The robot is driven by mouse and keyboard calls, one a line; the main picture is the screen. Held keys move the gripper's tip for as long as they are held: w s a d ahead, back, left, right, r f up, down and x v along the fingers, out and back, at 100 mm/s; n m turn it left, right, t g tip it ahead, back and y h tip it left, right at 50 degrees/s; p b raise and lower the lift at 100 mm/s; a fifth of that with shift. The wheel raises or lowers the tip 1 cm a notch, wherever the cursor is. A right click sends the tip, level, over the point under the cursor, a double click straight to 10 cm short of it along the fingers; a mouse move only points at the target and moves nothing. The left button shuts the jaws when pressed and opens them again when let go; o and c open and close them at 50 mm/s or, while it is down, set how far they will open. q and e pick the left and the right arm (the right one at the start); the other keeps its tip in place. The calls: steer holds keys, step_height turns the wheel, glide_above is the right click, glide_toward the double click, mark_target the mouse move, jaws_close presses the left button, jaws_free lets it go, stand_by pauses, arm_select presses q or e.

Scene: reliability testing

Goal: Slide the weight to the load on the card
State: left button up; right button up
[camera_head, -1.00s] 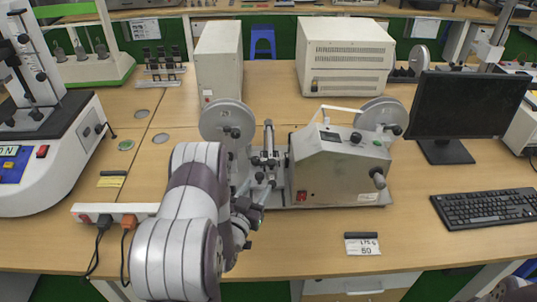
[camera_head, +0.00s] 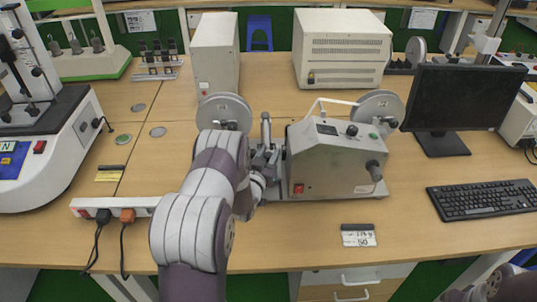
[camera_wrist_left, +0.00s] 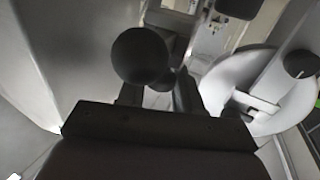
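The card (camera_head: 358,236) lies flat on the bench in front of the testing machine (camera_head: 335,160), with a dark top strip and print whose lower line looks like 50. I cannot clearly pick out the sliding weight. My left gripper is mostly hidden behind my own arm in the head view, close to the machine's left-hand metal fittings (camera_head: 266,150). In the left wrist view, the dark fingers of my left gripper (camera_wrist_left: 158,95) stand apart with a light gap between them. A dark round knob-like thing (camera_wrist_left: 140,55) partly covers one finger. My right gripper is out of view.
A monitor (camera_head: 462,105) and keyboard (camera_head: 483,198) stand to the right. A power strip (camera_head: 115,207) with plugs lies at the front left. A white disc (camera_head: 224,112) stands close behind my left arm. The bench around the card is clear.

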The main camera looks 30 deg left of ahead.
arm_select(q)
jaws_close()
steer(key=shift+w+a+f+b, duration=0.2)
steer(key=shift+w+b, duration=0.1)
steer(key=shift+b, duration=0.1)
steer(key=w+a+b, duration=0.1)
steer(key=w+b, duration=0.1)
steer(key=w, duration=0.1)
steer(key=shift+a, duration=0.4)
steer(key=shift+w+r, duration=0.1)
steer(key=shift+r, duration=0.05)
steer(key=o, duration=0.6)
jaws_free()
steer(key=shift+s, duration=0.2)
